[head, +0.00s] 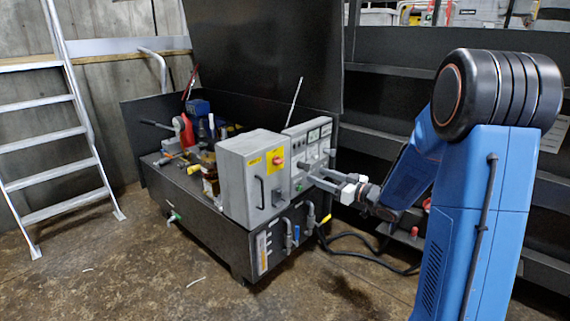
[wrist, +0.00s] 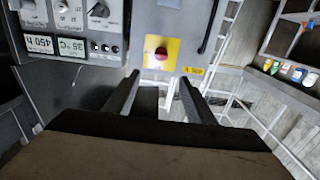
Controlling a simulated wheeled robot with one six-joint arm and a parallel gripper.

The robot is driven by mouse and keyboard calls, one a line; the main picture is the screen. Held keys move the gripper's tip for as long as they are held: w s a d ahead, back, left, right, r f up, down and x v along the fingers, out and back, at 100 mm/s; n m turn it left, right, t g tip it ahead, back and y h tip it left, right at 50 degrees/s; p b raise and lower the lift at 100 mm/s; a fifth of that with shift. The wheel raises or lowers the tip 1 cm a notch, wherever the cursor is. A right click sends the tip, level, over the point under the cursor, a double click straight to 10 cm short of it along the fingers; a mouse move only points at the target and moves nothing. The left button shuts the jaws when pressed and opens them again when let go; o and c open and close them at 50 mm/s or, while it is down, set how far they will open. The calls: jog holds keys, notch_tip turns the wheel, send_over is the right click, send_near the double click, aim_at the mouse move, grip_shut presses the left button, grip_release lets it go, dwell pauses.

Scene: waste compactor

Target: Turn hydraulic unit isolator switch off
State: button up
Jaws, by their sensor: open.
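The isolator switch (head: 278,159) is a red knob on a yellow plate, on the front of a grey cabinet on the hydraulic unit. In the wrist view, which is upside down, the red knob (wrist: 161,53) sits on its yellow plate just beyond my fingertips, roughly centred between them. My gripper (head: 313,174) is open and empty, in front of the instrument panel and to the right of the switch in the head view. Its two dark fingers (wrist: 158,84) are apart and do not appear to touch the knob. The knob's exact setting is too small to tell.
The grey cabinet has a black handle (head: 256,190). Beside it stands a panel (head: 299,160) with displays and knobs. Pipes and a yellow-handled valve (head: 324,219) are below. A raised dark lid (head: 262,60) stands behind, a ladder (head: 70,120) at left. Floor in front is mostly clear.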

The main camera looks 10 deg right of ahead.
aim_at(282, 161)
jog(key=x, duration=1.7)
jog(key=shift+w+a+f, duration=0.1)
jog(key=shift+a, duration=0.05)
jog(key=c, duration=1)
jog(key=shift+c, duration=0.2)
